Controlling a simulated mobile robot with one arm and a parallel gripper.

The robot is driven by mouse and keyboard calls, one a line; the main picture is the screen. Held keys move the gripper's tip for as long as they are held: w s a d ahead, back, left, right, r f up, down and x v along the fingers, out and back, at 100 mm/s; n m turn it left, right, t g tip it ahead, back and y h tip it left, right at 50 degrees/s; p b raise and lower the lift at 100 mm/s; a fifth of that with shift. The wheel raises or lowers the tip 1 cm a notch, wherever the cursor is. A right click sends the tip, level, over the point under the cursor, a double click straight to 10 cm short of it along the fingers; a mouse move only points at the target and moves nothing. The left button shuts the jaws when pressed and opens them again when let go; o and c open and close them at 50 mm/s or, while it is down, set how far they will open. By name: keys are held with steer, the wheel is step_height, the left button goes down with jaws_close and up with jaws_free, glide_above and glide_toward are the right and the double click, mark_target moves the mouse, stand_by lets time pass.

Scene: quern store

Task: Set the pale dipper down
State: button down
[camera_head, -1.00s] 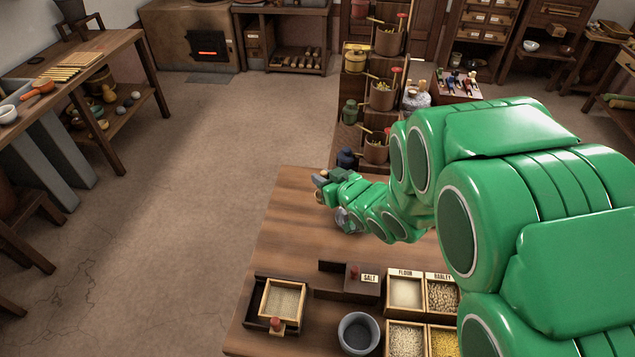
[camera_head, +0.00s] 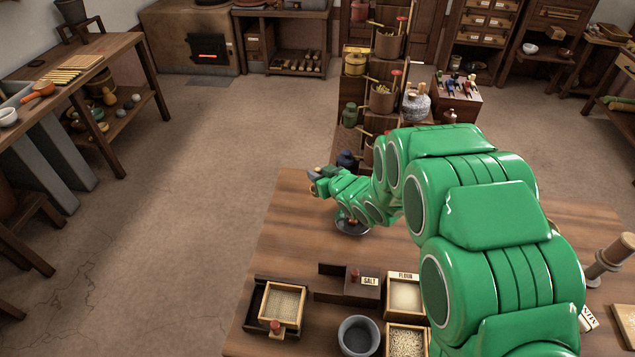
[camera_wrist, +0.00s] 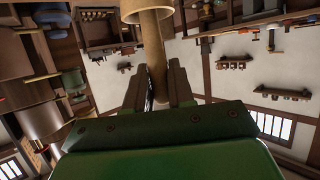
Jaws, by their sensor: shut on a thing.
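My gripper (camera_wrist: 157,82) is shut on the pale dipper (camera_wrist: 155,45) in the wrist view. The dipper is light tan wood, with its wider end at the top edge of the picture and its narrower part between my fingers. In the head view my gripper (camera_head: 319,183) is above the far left edge of the wooden table (camera_head: 285,215). The dipper is too small and hidden there to make out clearly.
A dark round dish (camera_head: 350,229) lies below my wrist. Near it are a salt box (camera_head: 345,287), a flour box (camera_head: 404,292), a grey bowl (camera_head: 358,335) and a tray with a grain box (camera_head: 265,315). A stepped stand (camera_head: 352,112) with brown pots rises behind. The table's left middle is clear.

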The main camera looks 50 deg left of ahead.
steer(key=shift+w+a+f, duration=0.25)
steer(key=shift+a+f, duration=0.25)
steer(key=shift+f, duration=1.75)
steer(key=shift+f, duration=0.1)
steer(key=c, duration=1)
jaws_free()
steer(key=shift+d+r, duration=0.4)
steer(key=shift+d, duration=0.2)
steer(key=v, duration=1)
steer(key=shift+d, duration=0.35)
